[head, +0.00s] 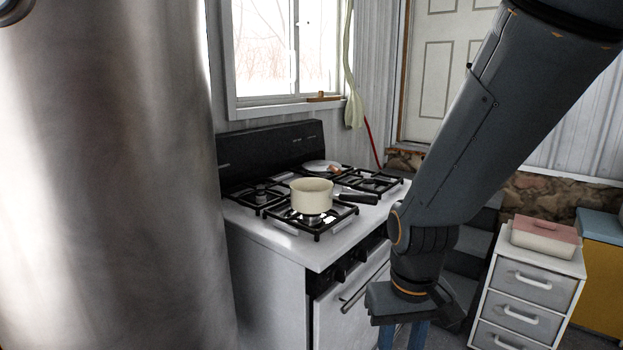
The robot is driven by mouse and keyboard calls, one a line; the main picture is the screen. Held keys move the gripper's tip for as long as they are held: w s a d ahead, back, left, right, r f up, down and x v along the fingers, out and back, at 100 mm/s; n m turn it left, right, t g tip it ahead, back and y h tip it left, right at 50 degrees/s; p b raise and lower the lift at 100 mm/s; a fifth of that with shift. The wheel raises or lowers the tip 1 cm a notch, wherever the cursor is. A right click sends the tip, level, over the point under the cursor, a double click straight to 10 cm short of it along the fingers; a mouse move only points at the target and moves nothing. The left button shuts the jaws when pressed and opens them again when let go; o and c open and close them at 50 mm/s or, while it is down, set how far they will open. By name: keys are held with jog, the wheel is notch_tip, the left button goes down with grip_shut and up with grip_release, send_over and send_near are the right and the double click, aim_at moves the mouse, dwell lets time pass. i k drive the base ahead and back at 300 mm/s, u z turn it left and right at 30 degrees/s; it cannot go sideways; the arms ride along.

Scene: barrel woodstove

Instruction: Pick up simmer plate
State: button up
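A flat, round grey disc with a small brown part, which looks like the simmer plate (318,166), lies on the back burners of the white gas stove (262,232). A cream saucepan (311,196) with a dark handle stands on the front burner, nearer to me than the disc. My gripper (402,338) points down in front of the stove, right of its oven door and well away from the disc. Its two blue fingers are apart with a gap between them, and nothing shows in it. The fingertips run to the bottom edge of the picture.
A large metal cylinder (110,180) fills the left side, close to me. A white drawer unit (522,300) with a pink-lidded box (544,236) on top stands at the right. A window (283,50) is behind the stove, with a pale cloth (352,75) hanging beside it.

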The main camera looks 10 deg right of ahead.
aim_at(321, 165)
jog(key=z, duration=1.6)
jog(key=i, duration=2.2)
jog(key=u, duration=2.7)
